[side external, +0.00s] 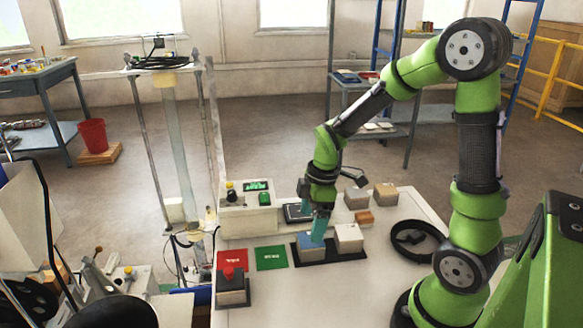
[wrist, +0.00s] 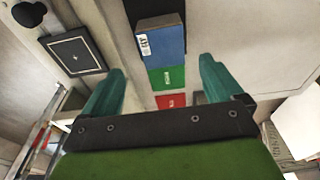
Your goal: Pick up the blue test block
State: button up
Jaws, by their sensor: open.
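The blue test block (side external: 311,249) sits at the left end of a black tray (side external: 300,262), beside a white block (side external: 349,237). My gripper (side external: 320,230) points down close over the blue block and partly covers it in the side view. In the wrist view the blue block (wrist: 163,44) has a white label with dark letters on its left side. It lies beyond the gap between my two teal fingers (wrist: 162,66), which are spread apart with nothing held. Whether a fingertip touches the block is unclear.
A green mat (side external: 271,258) and a red mat (side external: 232,260) lie left of the tray. A scale (side external: 298,213) and control box (side external: 247,211) are behind. A black ring (side external: 413,239) lies right.

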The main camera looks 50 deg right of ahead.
aim_at(310, 246)
jog(key=shift+a+f, duration=0.15)
jog(key=shift+f, duration=1.65)
jog(key=shift+a+f, duration=0.15)
jog(key=shift+f, duration=1.6)
jog(key=shift+c, duration=0.4)
jog(key=c, duration=1.3)
jog(key=shift+o, duration=0.2)
jog(key=shift+r, duration=0.1)
